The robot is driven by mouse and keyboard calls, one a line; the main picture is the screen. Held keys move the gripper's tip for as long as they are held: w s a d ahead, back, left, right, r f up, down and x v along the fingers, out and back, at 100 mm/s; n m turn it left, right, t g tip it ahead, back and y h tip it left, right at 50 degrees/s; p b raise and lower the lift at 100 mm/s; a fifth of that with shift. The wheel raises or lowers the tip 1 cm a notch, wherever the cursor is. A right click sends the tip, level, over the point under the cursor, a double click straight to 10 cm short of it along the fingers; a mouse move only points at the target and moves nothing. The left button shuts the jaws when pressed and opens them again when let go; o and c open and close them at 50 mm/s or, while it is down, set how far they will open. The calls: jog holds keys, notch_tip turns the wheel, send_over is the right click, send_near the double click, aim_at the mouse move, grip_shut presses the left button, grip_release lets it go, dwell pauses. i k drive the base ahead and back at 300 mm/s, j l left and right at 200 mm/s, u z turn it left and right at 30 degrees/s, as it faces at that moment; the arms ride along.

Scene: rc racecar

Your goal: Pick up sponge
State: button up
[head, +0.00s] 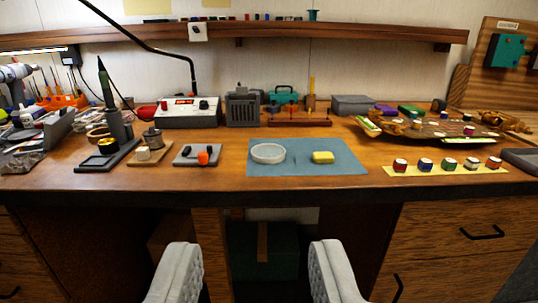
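A small yellow sponge (323,157) lies on a blue-grey mat (348,168) on the wooden workbench, a little right of the picture's middle. A round white dish (268,153) sits on the same mat to its left, apart from it. My gripper (256,272) shows at the bottom of the view with its two pale grey fingers wide apart and nothing between them. It is in front of the bench, and in the picture it is below the bench edge and the sponge.
The bench's front edge (300,190) lies between my gripper and the sponge. A soldering stand (110,145) and small trays are at left. Several paint jars (425,166) stand on a yellow strip at right. A green box (262,252) sits under the bench.

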aim_at(328, 157)
jog(key=i+l, duration=0.75)
